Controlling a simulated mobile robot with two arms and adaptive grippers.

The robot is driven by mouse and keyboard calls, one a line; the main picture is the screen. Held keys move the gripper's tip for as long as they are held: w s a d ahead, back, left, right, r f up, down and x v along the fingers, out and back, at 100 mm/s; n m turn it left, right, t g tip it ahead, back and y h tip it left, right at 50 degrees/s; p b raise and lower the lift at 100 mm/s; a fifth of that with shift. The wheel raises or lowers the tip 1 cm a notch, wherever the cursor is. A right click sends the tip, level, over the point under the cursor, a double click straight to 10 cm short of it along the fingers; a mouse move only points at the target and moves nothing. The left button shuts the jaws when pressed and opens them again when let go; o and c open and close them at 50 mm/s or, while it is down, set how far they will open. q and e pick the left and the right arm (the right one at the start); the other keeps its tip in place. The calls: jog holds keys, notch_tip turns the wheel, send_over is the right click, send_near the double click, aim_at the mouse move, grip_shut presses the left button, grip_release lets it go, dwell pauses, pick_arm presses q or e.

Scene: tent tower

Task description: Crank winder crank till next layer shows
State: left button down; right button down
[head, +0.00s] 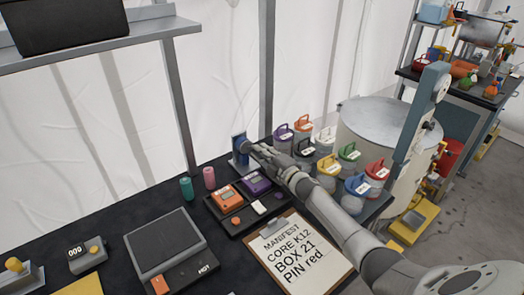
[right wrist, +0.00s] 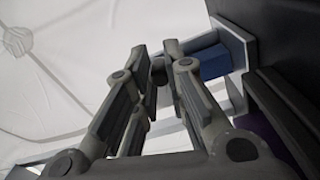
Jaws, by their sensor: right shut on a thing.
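A small blue-faced unit (head: 239,150), which I take for the winder, stands at the back edge of the dark table. My right gripper (head: 246,146) reaches it from the right. In the right wrist view its blue block (right wrist: 210,62) sits just right of the fingertips. My right gripper (right wrist: 160,68) is shut on a small dark piece there, apparently the crank's handle. The fingers hide most of the crank, and no layer can be made out. My left gripper is not in view.
A tray with an orange device (head: 226,198) and a clipboard (head: 300,255) lie in front. Pink (head: 209,178) and teal (head: 187,189) cylinders stand left. A shelf (head: 100,45) hangs above left.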

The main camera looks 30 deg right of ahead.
jog(key=shift+f+m, duration=0.25)
jog(key=shift+m, duration=0.55)
jog(key=shift+f, duration=0.1)
jog(key=c, duration=1.4)
grip_release()
jog(key=shift+s+d, duration=0.25)
jog(key=shift+s, duration=1.75)
jog(key=shift+s+d, duration=0.3)
jog(key=shift+s, duration=1.7)
jog(key=shift+s+d, duration=0.25)
jog(key=shift+s, duration=1.75)
